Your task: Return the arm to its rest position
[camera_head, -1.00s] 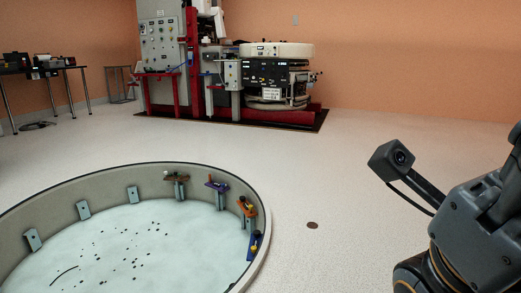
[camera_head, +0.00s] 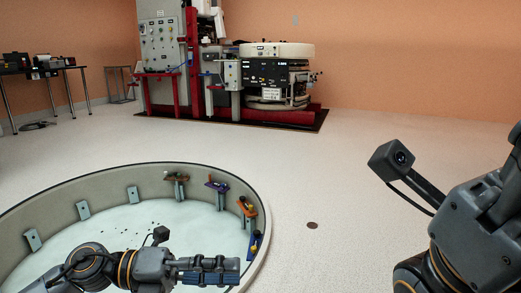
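My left arm (camera_head: 95,266) reaches in from the bottom left, over the round pit. My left gripper (camera_head: 232,271) points to the right, low in the view, in front of the pit's right wall. Its fingers are seen side-on and look close together, so whether they are open or shut is unclear. Nothing is visibly held in it. My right arm (camera_head: 478,228) fills the lower right edge, with its small camera (camera_head: 391,160) raised. The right gripper is outside the view.
The round pit (camera_head: 80,187) has a pale floor with dark specks and several wall brackets, some holding coloured tools (camera_head: 217,186). A large red-framed machine (camera_head: 275,72) stands at the back wall. A black table (camera_head: 45,69) is at far left. The floor between is clear.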

